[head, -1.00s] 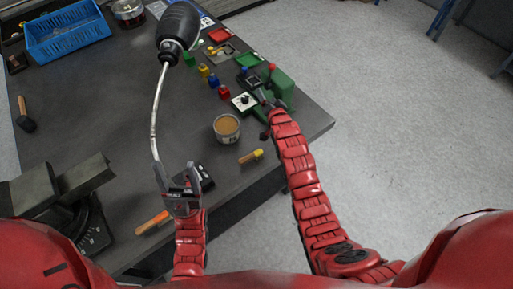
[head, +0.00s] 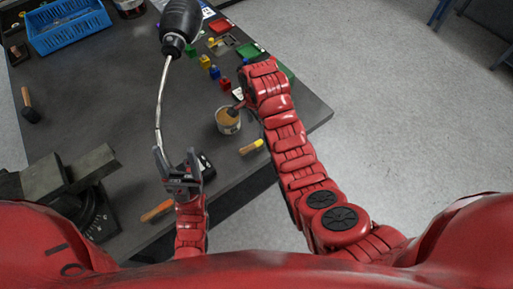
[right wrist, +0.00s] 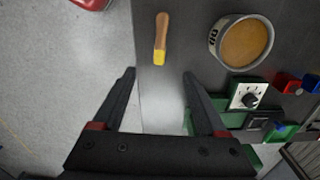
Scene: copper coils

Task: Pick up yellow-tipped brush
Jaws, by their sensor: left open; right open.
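The yellow-tipped brush (head: 251,146) lies on the dark table near its right edge, below the round can (head: 228,121). In the right wrist view the brush (right wrist: 161,38) lies beyond my fingertips, its yellow end towards me and its wooden handle away. My right gripper (right wrist: 159,75) is open and empty, with the brush ahead of the gap between its fingers. In the head view my right arm mostly hides this gripper. My left gripper (head: 177,158) is open at the table's near side, its fingers beside a thin metal tube (head: 159,110).
The tube ends in a black bulb (head: 180,22). A vise (head: 65,178) stands at left. An orange-handled tool (head: 157,211) lies near the front edge. Small coloured blocks and a green box with a white dial (right wrist: 247,97) are beyond the can. Right of the table is open floor.

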